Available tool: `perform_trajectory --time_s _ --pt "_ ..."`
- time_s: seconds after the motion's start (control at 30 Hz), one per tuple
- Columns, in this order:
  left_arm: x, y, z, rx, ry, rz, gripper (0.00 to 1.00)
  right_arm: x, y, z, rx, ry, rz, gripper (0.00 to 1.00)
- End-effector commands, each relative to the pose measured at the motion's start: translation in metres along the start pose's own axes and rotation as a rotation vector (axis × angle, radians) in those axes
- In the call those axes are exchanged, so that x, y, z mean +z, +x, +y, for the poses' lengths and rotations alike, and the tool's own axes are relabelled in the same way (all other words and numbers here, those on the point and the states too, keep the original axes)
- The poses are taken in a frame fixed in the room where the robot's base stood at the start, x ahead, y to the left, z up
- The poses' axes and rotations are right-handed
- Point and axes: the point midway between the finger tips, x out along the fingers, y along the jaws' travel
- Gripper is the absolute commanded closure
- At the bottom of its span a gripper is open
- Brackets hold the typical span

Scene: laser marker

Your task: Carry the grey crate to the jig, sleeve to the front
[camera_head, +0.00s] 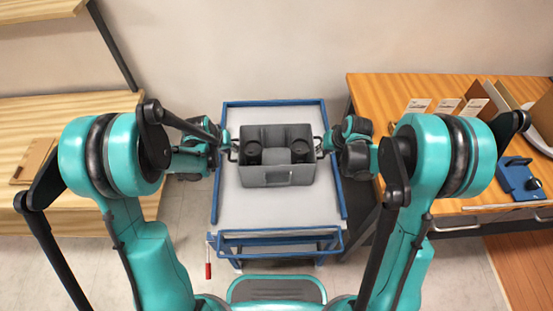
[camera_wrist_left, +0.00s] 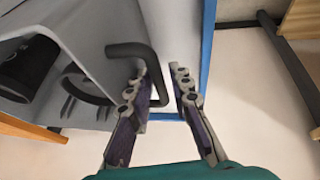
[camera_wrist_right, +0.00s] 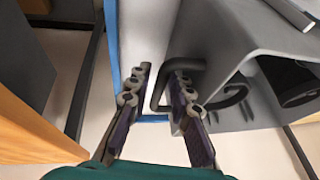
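The grey crate (camera_head: 278,177) stands on the blue-framed cart in the middle of the head view, with dark round items inside. A small fitting, perhaps the sleeve, shows on its near wall. My left gripper (camera_head: 226,145) is at the crate's left side handle. In the left wrist view its fingers (camera_wrist_left: 168,85) are apart, with the dark handle (camera_wrist_left: 158,75) bar between them. My right gripper (camera_head: 326,147) is at the right side handle. In the right wrist view its fingers (camera_wrist_right: 161,85) are apart, with the handle (camera_wrist_right: 157,92) bar between them. I cannot identify the jig.
The cart (camera_head: 278,208) has bare top in front of the crate. A wooden table (camera_head: 385,95) at right bears cards, brown boards and a blue device (camera_head: 519,181). A wooden bench (camera_head: 85,108) at left holds a brown board (camera_head: 33,160).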

Motion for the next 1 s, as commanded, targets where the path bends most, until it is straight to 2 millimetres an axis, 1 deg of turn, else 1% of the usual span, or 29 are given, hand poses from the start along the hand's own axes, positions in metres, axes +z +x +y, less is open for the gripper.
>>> perform_trajectory --time_s 0.23,0.27,0.3,0.33,0.77,0.87,1.0 --pt "0.000 0.001 0.000 0.000 0.000 0.000 0.80 0.000 0.001 0.000 0.000 0.000 0.000 0.80" --pt "0.000 0.001 0.000 0.000 0.000 0.000 0.82 0.000 0.001 0.000 0.000 0.000 0.000 0.82" --pt "0.000 0.001 0.000 0.000 0.000 0.000 0.93 0.000 0.001 0.000 0.000 0.000 0.000 0.93" --pt "0.000 0.001 0.000 0.000 0.000 0.000 1.00 0.000 0.001 0.000 0.000 -0.001 0.000 1.00" --pt "-0.001 -0.001 0.000 0.000 0.000 0.001 1.00 -0.001 -0.001 0.000 0.000 0.000 0.001 1.00" --pt "-0.002 -0.004 0.001 0.000 0.000 0.001 1.00 -0.002 -0.004 -0.001 0.000 -0.001 0.001 1.00" --pt "-0.006 -0.013 0.003 0.000 0.000 0.001 1.00 -0.006 -0.013 -0.003 0.000 0.000 0.001 1.00"
